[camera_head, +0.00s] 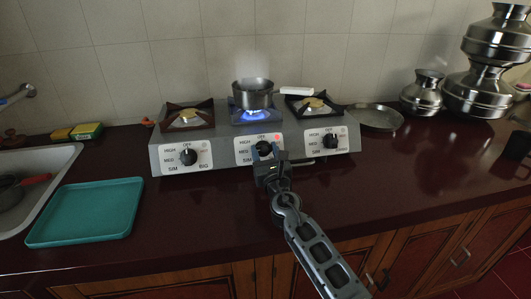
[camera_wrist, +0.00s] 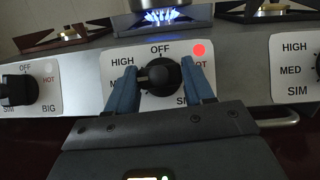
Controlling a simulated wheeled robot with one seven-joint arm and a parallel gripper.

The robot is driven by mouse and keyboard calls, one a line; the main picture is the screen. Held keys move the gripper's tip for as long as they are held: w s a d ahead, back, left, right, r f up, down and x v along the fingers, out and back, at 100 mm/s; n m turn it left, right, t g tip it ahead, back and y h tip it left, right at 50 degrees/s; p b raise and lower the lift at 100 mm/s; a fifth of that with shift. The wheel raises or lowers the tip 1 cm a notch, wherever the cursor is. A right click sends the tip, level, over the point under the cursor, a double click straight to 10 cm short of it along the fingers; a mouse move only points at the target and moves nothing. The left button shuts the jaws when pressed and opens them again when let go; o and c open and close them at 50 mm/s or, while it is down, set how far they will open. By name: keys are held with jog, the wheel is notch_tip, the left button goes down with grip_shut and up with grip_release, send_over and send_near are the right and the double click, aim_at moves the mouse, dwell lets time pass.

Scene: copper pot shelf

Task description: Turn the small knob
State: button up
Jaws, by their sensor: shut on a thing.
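A grey stove has three black knobs on white panels. My gripper (camera_head: 266,154) is at the middle knob (camera_head: 264,147). In the wrist view the two blue fingers (camera_wrist: 160,84) stand either side of that middle knob (camera_wrist: 158,75), shut on it. Its bar lies roughly level, and the fingers hide part of its dial. The left knob (camera_head: 188,157) is marked BIG and its bar stands near upright. The right knob (camera_head: 330,140) is clear of my gripper; its lower right label is too small to read.
A steaming pot (camera_head: 252,93) sits over a blue flame (camera_head: 256,114) on the middle burner. A red spot (camera_wrist: 199,50) shows beside HOT on the middle panel. A teal tray (camera_head: 87,212) lies left, a metal plate (camera_head: 376,117) right. The counter before the stove is mostly clear.

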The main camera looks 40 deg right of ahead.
jog(key=m+g+h, duration=0.1)
jog(key=m, duration=0.1)
jog(key=m+g+h, duration=0.1)
jog(key=m, duration=0.1)
jog(key=m+g+h+b, duration=0.1)
jog(key=m, duration=0.1)
jog(key=shift+w+a+m, duration=0.15)
jog(key=shift+a+m, duration=0.1)
jog(key=shift+m, duration=0.15)
jog(key=m+g+h, duration=0.1)
jog(key=m+g, duration=0.1)
jog(key=m, duration=0.1)
jog(key=m+g+h, duration=0.1)
jog(key=m+g, duration=0.1)
jog(key=m, duration=0.2)
jog(key=shift+w+r+g, duration=0.1)
jog(key=shift+r+g, duration=0.05)
jog(key=shift+g, duration=0.15)
jog(key=m+g, duration=0.2)
jog(key=m, duration=0.1)
jog(key=m+g+y+p, duration=0.1)
jog(key=m+g, duration=0.1)
jog(key=m, duration=0.2)
jog(key=shift+w+r, duration=0.1)
jog(key=shift+r, duration=0.1)
jog(key=shift+m+g+y+p, duration=0.3)
jog(key=shift+m+g+y, duration=0.35)
jog(key=shift+m, duration=0.65)
jog(key=shift+d, duration=0.1)
jog(key=o, duration=1)
